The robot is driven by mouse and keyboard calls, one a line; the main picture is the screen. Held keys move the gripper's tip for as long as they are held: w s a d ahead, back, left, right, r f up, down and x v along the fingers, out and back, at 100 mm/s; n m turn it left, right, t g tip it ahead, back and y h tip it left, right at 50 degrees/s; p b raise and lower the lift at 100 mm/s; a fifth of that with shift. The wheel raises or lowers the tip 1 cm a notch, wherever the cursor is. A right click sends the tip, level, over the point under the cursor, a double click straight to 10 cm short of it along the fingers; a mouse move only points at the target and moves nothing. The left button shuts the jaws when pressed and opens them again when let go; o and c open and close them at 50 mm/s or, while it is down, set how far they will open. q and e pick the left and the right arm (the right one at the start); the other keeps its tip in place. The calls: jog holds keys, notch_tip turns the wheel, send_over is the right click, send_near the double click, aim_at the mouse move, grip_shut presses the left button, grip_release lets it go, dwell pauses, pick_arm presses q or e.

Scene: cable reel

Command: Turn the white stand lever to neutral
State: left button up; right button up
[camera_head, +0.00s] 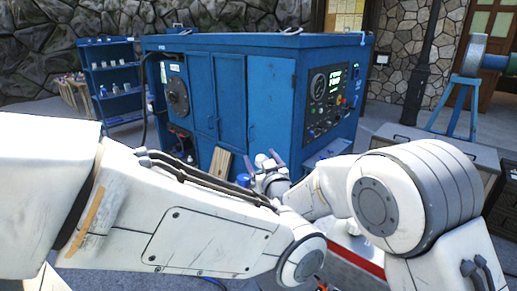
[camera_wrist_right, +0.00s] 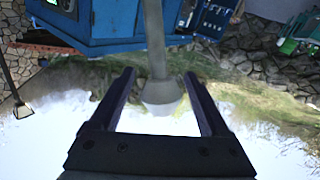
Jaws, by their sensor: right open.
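In the right wrist view, a pale grey-white lever (camera_wrist_right: 154,40) runs down from the top edge and ends in a wider, tapered knob (camera_wrist_right: 163,94). My right gripper (camera_wrist_right: 160,84) is open, with one dark finger on each side of the knob. There is a visible gap to each finger; whether the knob lies in depth between the fingers, I cannot tell.
A large blue cabinet (camera_head: 230,95) with a control panel (camera_head: 326,98) stands ahead. A blue shelf (camera_head: 112,80) is at the left. A blue stand (camera_head: 462,95) and a grey chest (camera_head: 425,139) are at the right. My arms hide much of the near floor.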

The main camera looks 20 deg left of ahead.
jog(key=shift+x, duration=0.8)
jog(key=shift+s+a, duration=0.1)
grip_shut()
jog(key=w+b, duration=0.1)
jog(key=w+d+m+g+b, duration=0.1)
jog(key=w+b, duration=0.1)
jog(key=w+d+m+b, duration=0.1)
jog(key=w, duration=0.1)
jog(key=shift+w+r+h+b, duration=0.2)
jog(key=shift+w+h+b, duration=0.1)
jog(key=shift+b, duration=0.1)
jog(key=shift+f, duration=0.1)
grip_release()
jog(key=shift+d, duration=0.1)
